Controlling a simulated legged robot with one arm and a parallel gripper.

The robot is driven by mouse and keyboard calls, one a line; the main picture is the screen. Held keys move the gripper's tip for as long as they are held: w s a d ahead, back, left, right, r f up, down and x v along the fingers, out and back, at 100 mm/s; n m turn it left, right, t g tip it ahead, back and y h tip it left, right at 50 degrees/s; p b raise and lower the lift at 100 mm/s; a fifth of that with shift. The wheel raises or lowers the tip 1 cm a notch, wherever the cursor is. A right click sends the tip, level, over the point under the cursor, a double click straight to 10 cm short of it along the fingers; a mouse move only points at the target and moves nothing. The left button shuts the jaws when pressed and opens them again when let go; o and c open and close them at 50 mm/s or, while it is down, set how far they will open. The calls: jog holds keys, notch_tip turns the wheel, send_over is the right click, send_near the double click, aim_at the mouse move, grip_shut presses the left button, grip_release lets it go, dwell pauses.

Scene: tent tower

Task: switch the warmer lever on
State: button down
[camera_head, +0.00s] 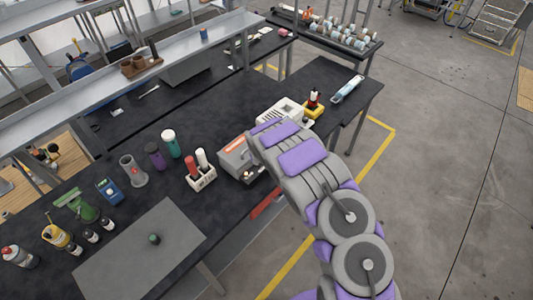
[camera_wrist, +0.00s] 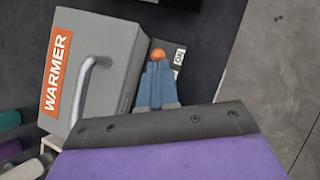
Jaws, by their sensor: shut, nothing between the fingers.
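The warmer (camera_head: 233,160) is a grey box on the black bench in the head view, just left of my arm's end. In the wrist view the warmer (camera_wrist: 112,32) fills the upper left, with an orange WARMER label and a curved metal handle (camera_wrist: 90,75). An orange knob (camera_wrist: 157,54), seemingly the lever's tip, shows at its right side, next to a white ON label (camera_wrist: 179,58). My gripper (camera_wrist: 156,68) is shut and empty, its blue fingertips right at the knob in the picture. Contact cannot be told. The lever's shaft is hidden behind the fingers.
A white rack (camera_head: 201,179) with red and white bottles stands left of the warmer. A white device (camera_head: 281,111) and a yellow-based item (camera_head: 314,107) sit beyond it. A grey plate (camera_head: 135,250) lies at the near left. Open floor (camera_head: 450,180) is on the right.

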jog(key=shift+w+d+r, duration=0.1)
jog(key=shift+r, duration=0.05)
jog(key=shift+w+d+p, duration=0.15)
jog(key=shift+w+p, duration=0.15)
jog(key=shift+p, duration=0.15)
jog(key=shift+r, duration=0.1)
jog(key=shift+r+p, duration=0.7)
jog(key=shift+r, duration=0.05)
jog(key=w+p+v, duration=0.1)
jog(key=p+v, duration=0.1)
jog(key=v, duration=0.7)
jog(key=shift+s+d+r, duration=0.25)
jog(key=shift+r, duration=0.35)
